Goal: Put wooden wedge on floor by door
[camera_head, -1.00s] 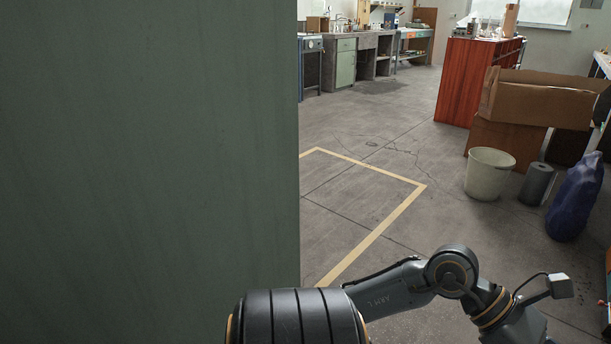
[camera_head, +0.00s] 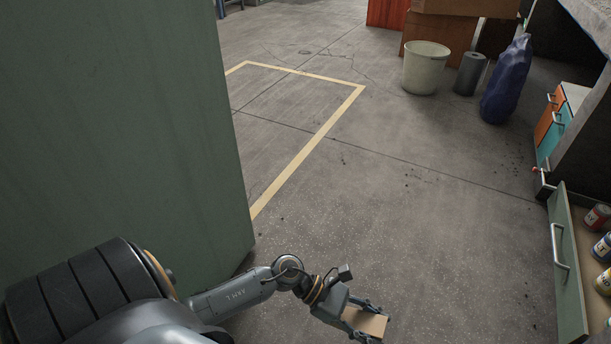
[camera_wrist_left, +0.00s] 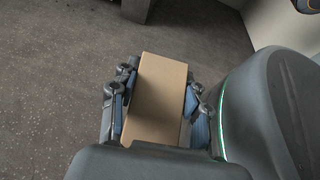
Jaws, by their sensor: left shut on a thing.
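A tan wooden wedge (camera_head: 366,322) is held between the fingers of my left gripper (camera_head: 364,321), low in the head view, with the concrete floor behind it. It also shows in the left wrist view (camera_wrist_left: 157,98), with the fingers shut on its two sides. A green-grey panel (camera_head: 115,120), which looks like the door, fills the left of the head view, and my left arm passes in front of its lower edge. I cannot tell how high the wedge is above the floor. My right gripper does not show in either view.
Yellow tape (camera_head: 310,147) marks the floor past the panel. A whitish bucket (camera_head: 425,67), a dark roll (camera_head: 469,74) and a blue bag (camera_head: 506,82) stand farther back. An open drawer (camera_head: 566,265) with several cans juts in at right. The middle floor is clear.

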